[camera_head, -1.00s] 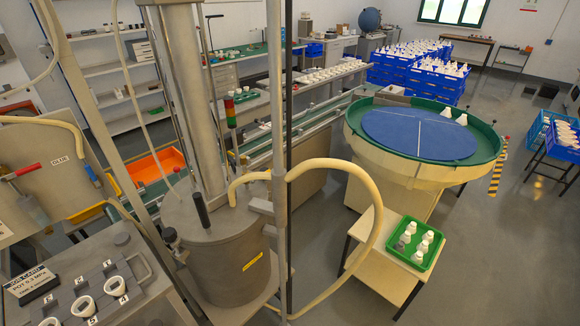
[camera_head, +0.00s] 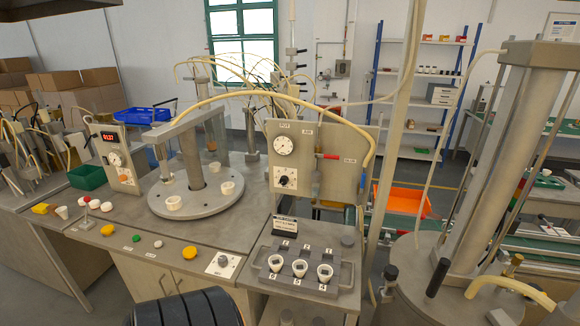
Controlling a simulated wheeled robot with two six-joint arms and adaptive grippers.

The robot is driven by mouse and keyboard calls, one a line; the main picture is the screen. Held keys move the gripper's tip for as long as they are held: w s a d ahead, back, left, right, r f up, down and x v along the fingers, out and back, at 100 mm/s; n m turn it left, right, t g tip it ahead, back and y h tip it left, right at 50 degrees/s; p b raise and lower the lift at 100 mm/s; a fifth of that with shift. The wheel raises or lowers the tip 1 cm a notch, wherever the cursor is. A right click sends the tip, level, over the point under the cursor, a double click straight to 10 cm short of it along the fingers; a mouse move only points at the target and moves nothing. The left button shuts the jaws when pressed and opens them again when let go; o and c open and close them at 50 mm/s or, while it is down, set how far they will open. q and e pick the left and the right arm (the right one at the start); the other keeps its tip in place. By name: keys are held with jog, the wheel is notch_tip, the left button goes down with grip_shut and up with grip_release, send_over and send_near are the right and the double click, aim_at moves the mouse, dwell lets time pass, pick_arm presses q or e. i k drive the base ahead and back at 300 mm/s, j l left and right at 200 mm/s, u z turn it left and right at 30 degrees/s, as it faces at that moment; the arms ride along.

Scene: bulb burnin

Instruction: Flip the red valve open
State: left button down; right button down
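The red valve handle (camera_head: 328,156) shows in the head view on the upright grey panel (camera_head: 300,185) near the middle. It is a short bar lying roughly level, to the right of the round gauge (camera_head: 283,145). A blue handle (camera_head: 362,181) hangs about upright at the panel's right side, with a small label between the two.
A metal block holding white cups (camera_head: 300,268) and a job card (camera_head: 284,226) stand in front of the panel. A round turntable (camera_head: 196,198) is at left. A cream hose arches over the panel. A large steel pot (camera_head: 430,265) stands at right.

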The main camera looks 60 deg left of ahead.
aim_at(332, 157)
jog(key=u, duration=1.65)
